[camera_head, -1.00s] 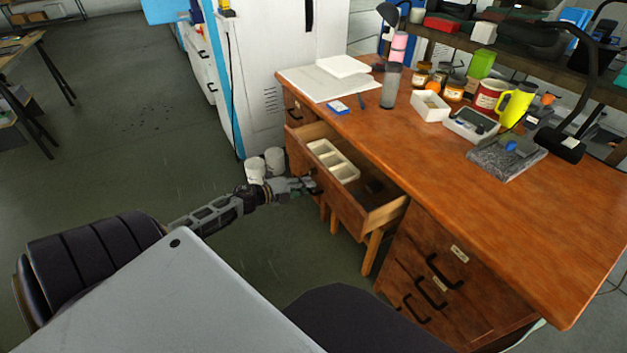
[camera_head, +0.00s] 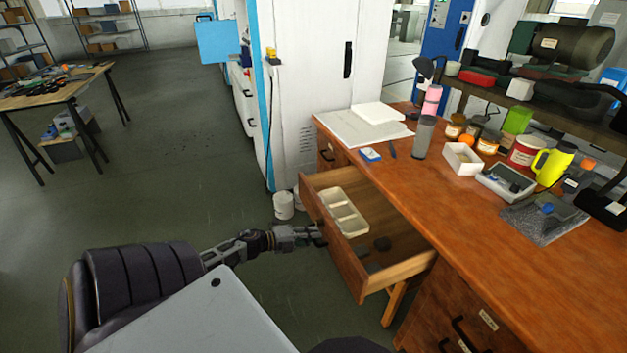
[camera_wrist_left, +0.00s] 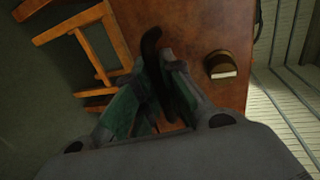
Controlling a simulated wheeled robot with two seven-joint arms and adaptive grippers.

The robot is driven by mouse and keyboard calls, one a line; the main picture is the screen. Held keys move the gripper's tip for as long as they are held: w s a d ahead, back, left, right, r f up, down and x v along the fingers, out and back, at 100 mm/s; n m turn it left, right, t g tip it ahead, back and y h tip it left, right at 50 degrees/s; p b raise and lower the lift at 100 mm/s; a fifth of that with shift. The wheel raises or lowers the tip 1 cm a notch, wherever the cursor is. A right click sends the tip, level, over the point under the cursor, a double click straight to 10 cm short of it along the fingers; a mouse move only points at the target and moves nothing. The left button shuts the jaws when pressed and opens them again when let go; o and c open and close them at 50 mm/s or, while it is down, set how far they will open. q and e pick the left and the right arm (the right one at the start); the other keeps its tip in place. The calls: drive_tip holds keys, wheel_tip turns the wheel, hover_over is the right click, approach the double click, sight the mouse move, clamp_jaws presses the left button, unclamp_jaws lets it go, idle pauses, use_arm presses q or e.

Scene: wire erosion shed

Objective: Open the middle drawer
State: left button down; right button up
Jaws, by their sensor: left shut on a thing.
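The middle drawer (camera_head: 345,250) of the wooden desk is pulled out, its inside showing. A white divided tray (camera_head: 343,211) and small dark round items (camera_head: 381,244) lie in it. My left gripper (camera_head: 318,235) is at the drawer's front. In the left wrist view its fingers (camera_wrist_left: 163,90) are shut on the dark drawer handle (camera_wrist_left: 152,45), against the brown front panel (camera_wrist_left: 205,30). The fingers hide part of the handle. My right gripper does not show in either view.
The desktop (camera_head: 460,215) holds a grey bottle (camera_head: 424,137), a yellow mug (camera_head: 551,167), a white box (camera_head: 462,159) and several jars. A white cabinet (camera_head: 320,80) stands behind the desk. White containers (camera_head: 284,205) stand on the floor beyond my left gripper. Open floor lies to the left.

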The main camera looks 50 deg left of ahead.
use_arm(q)
drive_tip(key=shift+f, duration=0.1)
drive_tip(key=c, duration=1.5)
unclamp_jaws()
drive_tip(key=shift+s, duration=0.1)
drive_tip(key=shift+v, duration=5.9)
drive_tip(key=shift+s+a, duration=0.1)
drive_tip(key=shift+a, duration=0.05)
